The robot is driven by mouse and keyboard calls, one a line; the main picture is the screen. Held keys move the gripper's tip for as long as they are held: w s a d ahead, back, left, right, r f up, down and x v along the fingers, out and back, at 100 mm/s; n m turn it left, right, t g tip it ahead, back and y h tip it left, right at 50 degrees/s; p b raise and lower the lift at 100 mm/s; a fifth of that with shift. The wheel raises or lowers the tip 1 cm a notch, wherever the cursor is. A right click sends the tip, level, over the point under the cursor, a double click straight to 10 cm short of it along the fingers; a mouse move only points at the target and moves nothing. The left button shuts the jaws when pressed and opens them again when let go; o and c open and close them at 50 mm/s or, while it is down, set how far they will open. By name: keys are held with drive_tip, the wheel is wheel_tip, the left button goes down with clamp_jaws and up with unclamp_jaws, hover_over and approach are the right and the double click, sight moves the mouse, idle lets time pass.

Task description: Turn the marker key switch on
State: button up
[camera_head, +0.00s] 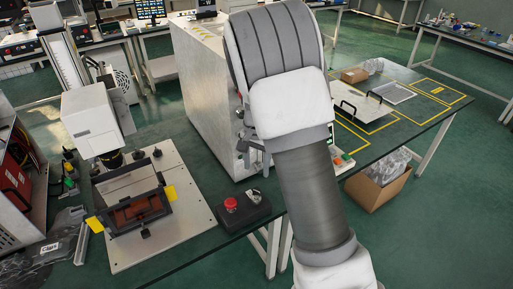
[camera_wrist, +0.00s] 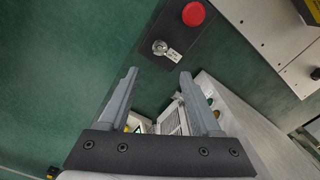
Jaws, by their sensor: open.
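The marker key switch (camera_wrist: 160,47) is a small round metal switch with a pale tag on it, set in a dark control box (camera_wrist: 172,30). A red push button (camera_wrist: 193,13) sits beside it on the same box. In the head view, the box (camera_head: 243,214) lies at the right front corner of the marking bench, with the switch (camera_head: 254,193) on its top right. My gripper (camera_wrist: 158,73) is open and empty in the wrist view. Its fingertips point toward the switch and appear apart from it. In the head view, my arm hides the gripper.
A tall light-grey cabinet (camera_head: 207,100) stands behind the control box. A base plate (camera_head: 185,215) with a dark fixture (camera_head: 138,212) lies to the left of the box, under a white marking head (camera_head: 93,120). A table with yellow outlines (camera_head: 416,110) extends at right.

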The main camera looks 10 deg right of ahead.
wheel_tip(320, 180, up, 7)
idle(0.3)
drive_tip(key=s+r+n+t+y, duration=0.1)
drive_tip(key=s+r+n+t, duration=0.25)
drive_tip(key=s+r, duration=1)
drive_tip(key=s+n+t+h, duration=0.1)
drive_tip(key=s+n, duration=0.4)
drive_tip(key=s, duration=0.8)
drive_tip(key=shift+a+r+t, duration=0.2)
drive_tip(key=shift+r+t, duration=0.25)
drive_tip(key=shift+t, duration=0.1)
